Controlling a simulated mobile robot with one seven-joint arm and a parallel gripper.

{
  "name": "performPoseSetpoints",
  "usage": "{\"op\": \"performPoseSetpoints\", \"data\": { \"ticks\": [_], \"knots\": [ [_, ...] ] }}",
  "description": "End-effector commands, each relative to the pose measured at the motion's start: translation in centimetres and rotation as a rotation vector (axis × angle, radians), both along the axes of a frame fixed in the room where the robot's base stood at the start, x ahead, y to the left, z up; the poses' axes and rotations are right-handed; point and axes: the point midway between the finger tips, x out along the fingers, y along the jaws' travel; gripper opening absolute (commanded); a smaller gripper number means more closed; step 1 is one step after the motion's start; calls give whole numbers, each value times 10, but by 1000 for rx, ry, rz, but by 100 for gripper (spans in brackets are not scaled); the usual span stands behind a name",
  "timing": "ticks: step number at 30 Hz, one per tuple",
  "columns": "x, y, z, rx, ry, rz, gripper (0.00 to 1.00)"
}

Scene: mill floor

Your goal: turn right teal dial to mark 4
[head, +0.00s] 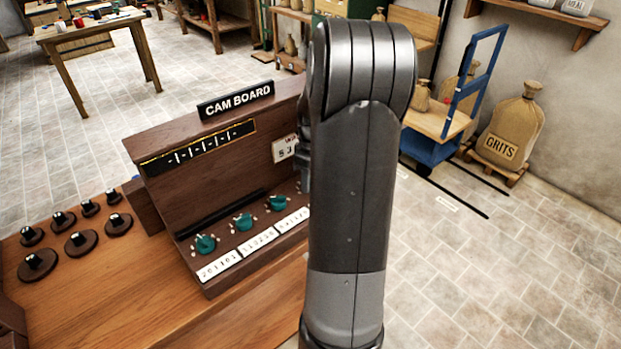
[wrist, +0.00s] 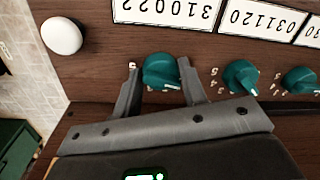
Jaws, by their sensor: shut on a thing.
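My gripper (wrist: 159,66) has one finger on each side of a teal dial (wrist: 161,71), shut on it. This dial is the leftmost in the wrist view, where the board appears upside down. Its white pointer line points to the lower right of that picture. Most numbers around it are hidden by the fingers, so I cannot tell which mark it points to.
The cam board (head: 215,165) carries number cards (head: 217,267) below the dials. A white round knob (wrist: 62,36) is near the held dial. Black knobs (head: 82,241) stand on the bench at left. Open tiled floor lies at right.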

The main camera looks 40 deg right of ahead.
Motion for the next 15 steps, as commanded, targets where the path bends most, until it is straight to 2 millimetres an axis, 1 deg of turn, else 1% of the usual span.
{"op": "performPoseSetpoints", "data": {
  "ticks": [15],
  "knots": [
    [-1, 0, 1, -4, -3, -489, 16]
  ]
}}
